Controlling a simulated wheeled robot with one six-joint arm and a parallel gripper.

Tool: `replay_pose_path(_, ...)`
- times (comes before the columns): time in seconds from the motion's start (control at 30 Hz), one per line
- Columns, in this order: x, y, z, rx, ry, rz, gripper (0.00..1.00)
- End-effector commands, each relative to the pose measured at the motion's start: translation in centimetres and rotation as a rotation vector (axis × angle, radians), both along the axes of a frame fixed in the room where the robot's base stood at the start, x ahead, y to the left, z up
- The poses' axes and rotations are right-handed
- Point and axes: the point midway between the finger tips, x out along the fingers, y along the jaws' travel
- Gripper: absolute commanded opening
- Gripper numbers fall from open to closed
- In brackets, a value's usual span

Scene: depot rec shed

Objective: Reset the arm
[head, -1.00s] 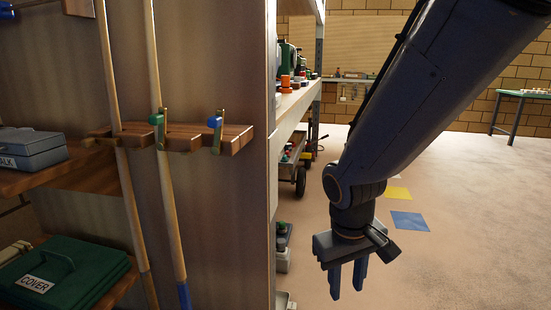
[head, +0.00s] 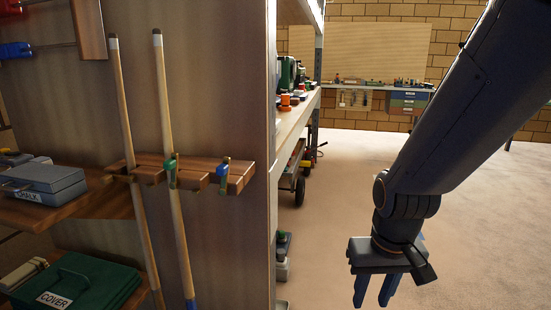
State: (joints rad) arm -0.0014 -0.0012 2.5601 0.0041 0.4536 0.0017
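My gripper (head: 374,290) hangs at the end of my arm in the right half of the head view, pointing down over open floor. Its two blue fingers stand apart with a narrow gap between them, and nothing shows between them. The fingertips are near the lower edge of the picture. The gripper touches nothing that I can see.
A wooden panel at left carries a cue rack (head: 190,172) with two cues (head: 170,110). Left shelves hold a chalk box (head: 45,184) and a green cover case (head: 75,285). A shelf unit (head: 300,115) stands beyond the panel. The floor (head: 480,220) at right is clear.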

Motion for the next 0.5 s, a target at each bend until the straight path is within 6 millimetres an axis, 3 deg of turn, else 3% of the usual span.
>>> replay_pose_path(0.03,-0.9,0.0,2.2,0.0,0.011,0.0,0.33)
replay_pose_path(0.2,-3.1,0.1,6.2,0.001,0.054,-0.002,0.33)
replay_pose_path(0.5,-6.1,0.1,11.4,0.003,0.115,-0.003,0.33)
